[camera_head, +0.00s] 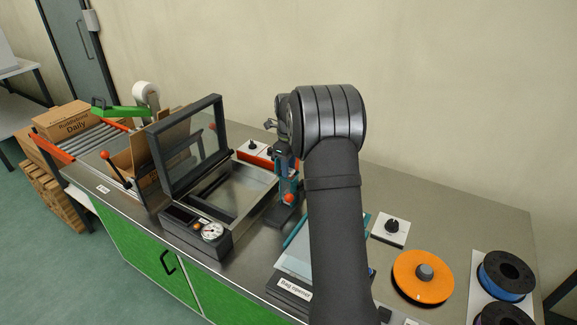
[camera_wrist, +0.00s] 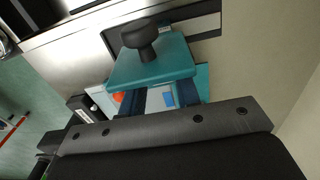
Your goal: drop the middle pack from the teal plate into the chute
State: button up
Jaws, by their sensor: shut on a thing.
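My gripper (camera_wrist: 158,96) shows in the wrist view with two dark blue fingers. A small pale pack with a blue patch (camera_wrist: 168,98) shows between them, and the jaws are shut on it. A teal plate with a black knob (camera_wrist: 125,72) lies just beyond the fingers and hides their tips. I cannot make out other packs or tell which opening is the chute.
A sealer with a raised glass lid (camera_head: 190,150) stands left of the teal stand. A bag opener (camera_head: 290,287) is at the front, partly behind my arm. Bare bench (camera_head: 425,205) runs along the wall.

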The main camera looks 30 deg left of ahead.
jog(key=o, duration=1)
jog(key=shift+r, duration=3.05)
jog(key=shift+f, duration=0.15)
notch_tip(320, 180, down, 6)
jog(key=shift+r, duration=0.6)
jog(key=shift+f, duration=0.1)
